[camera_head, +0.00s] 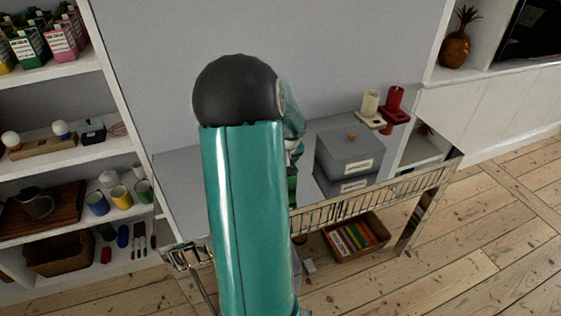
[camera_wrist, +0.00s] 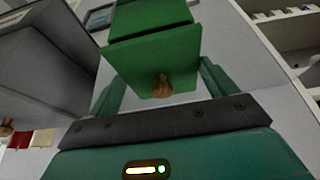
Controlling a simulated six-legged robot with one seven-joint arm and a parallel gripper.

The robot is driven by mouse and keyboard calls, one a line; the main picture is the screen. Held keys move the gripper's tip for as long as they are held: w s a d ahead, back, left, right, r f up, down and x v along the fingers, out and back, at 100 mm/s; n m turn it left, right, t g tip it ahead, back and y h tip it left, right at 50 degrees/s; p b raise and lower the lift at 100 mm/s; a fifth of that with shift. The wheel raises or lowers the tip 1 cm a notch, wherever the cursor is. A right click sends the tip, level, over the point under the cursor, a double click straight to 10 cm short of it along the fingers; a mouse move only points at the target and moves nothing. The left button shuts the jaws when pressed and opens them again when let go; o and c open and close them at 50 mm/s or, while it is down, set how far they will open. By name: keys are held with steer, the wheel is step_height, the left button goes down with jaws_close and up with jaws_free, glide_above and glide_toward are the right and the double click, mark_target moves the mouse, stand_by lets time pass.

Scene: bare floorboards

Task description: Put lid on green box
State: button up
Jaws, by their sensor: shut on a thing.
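The green lid (camera_wrist: 135,60), with a brown wooden knob (camera_wrist: 162,86), shows in the wrist view between the two fingers of my gripper (camera_wrist: 160,84). The gripper is shut on the lid, and its knob faces the wrist camera. The green box (camera_wrist: 150,14) is just beyond the lid, with a dark line between them. I cannot tell whether the lid rests on the box or is slightly apart. In the head view, my arm hides the gripper and most of the green box; a strip of green (camera_head: 292,186) shows at the arm's right edge.
A grey lidded box (camera_head: 347,150) stands on the table right of the green box. White and red candles (camera_head: 369,105) stand behind it. A metal rail (camera_head: 385,193) edges the table front, with a crate (camera_head: 355,236) below. Shelves (camera_head: 75,145) stand left.

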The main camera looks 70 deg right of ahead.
steer(key=shift+f, duration=0.4)
stand_by(0.6)
steer(key=o, duration=0.8)
steer(key=shift+r, duration=3.55)
